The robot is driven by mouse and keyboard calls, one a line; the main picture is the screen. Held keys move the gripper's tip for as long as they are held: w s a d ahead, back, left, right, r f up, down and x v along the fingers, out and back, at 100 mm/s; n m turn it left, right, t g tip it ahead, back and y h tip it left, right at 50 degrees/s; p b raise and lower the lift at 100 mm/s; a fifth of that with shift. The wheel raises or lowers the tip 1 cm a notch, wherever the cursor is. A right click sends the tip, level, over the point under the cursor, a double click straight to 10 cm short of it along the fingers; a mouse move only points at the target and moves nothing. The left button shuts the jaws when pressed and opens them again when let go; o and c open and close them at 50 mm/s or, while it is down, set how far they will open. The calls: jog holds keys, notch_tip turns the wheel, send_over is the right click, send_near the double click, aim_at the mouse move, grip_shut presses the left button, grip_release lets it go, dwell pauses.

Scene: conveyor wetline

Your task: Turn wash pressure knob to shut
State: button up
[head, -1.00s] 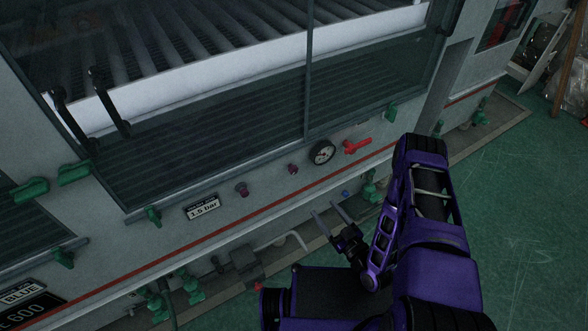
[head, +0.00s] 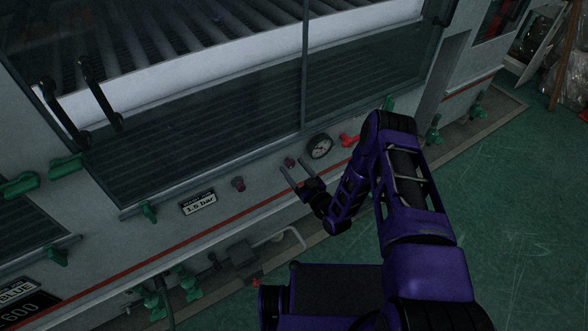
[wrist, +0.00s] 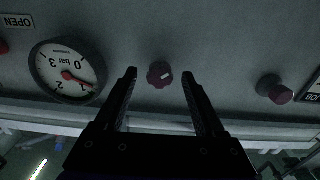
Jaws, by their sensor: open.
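A small dark red knob (wrist: 160,75) with a pale mark is on the grey machine panel, beside the pressure gauge (wrist: 68,71). In the wrist view it appears between the open fingertips of my gripper (wrist: 159,80), with nothing held. In the head view my gripper (head: 296,170) points at this knob (head: 289,161), close to the panel; contact cannot be told. A second dark red knob (wrist: 275,89) sits farther right in the wrist view and left in the head view (head: 238,184). I cannot read a wash pressure label on either knob.
A red valve handle (head: 348,140) is right of the gauge. Green clamps (head: 149,211) and glass windows line the machine above. Pipes (head: 275,240) run below.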

jog(key=shift+w+a, duration=0.1)
jog(key=shift+w, duration=0.05)
jog(key=shift+c, duration=0.4)
grip_shut()
